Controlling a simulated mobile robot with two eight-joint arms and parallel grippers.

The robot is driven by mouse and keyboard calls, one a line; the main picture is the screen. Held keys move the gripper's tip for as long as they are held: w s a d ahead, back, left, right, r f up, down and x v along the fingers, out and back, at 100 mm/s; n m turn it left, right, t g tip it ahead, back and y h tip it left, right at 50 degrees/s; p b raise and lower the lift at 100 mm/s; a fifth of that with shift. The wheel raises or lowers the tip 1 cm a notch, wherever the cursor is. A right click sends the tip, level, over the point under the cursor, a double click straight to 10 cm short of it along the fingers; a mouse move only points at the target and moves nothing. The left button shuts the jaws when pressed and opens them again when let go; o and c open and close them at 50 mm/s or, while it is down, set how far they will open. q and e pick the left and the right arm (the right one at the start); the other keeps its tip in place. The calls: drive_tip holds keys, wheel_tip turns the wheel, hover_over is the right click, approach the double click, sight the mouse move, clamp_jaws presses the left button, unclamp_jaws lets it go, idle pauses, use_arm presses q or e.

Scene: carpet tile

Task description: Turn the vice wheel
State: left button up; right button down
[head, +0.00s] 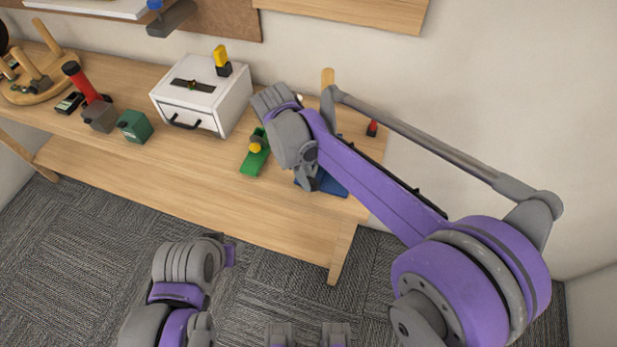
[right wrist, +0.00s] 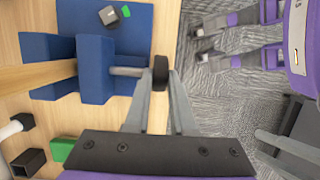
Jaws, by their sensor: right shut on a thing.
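The blue vice (right wrist: 97,70) shows in the right wrist view with a wooden bar clamped between its jaws. A grey screw shaft runs from it to a small black wheel (right wrist: 160,66). My right gripper (right wrist: 158,82) is shut on this wheel, one finger on either side. In the head view the vice (head: 334,184) is near the bench's front right corner, mostly hidden by my right arm. The right gripper (head: 309,182) is partly hidden there too. Of my left arm only links show at the bottom; its gripper is out of view.
The wooden bench (head: 190,185) also carries a white drawer box (head: 205,100), a green object (head: 255,160) with a yellow knob, a green box (head: 135,126), a grey block (head: 99,116) and a red-handled tool (head: 82,82). A wall is behind. Carpet in front is clear.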

drive_tip(key=shift+w+a+f+g+h+b, duration=0.1)
drive_tip(key=shift+a+g+h+b, duration=0.2)
drive_tip(key=shift+h, duration=0.55)
drive_tip(key=shift+w+a+f+g+h+b, duration=0.1)
drive_tip(key=shift+g+h+b, duration=0.3)
drive_tip(key=shift+h, duration=0.45)
drive_tip(key=c, duration=0.8)
unclamp_jaws()
drive_tip(key=shift+o, duration=0.2)
drive_tip(key=v, duration=1)
drive_tip(key=shift+a+r, duration=0.25)
drive_tip(key=shift+a, duration=0.1)
drive_tip(key=shift+p, duration=0.3)
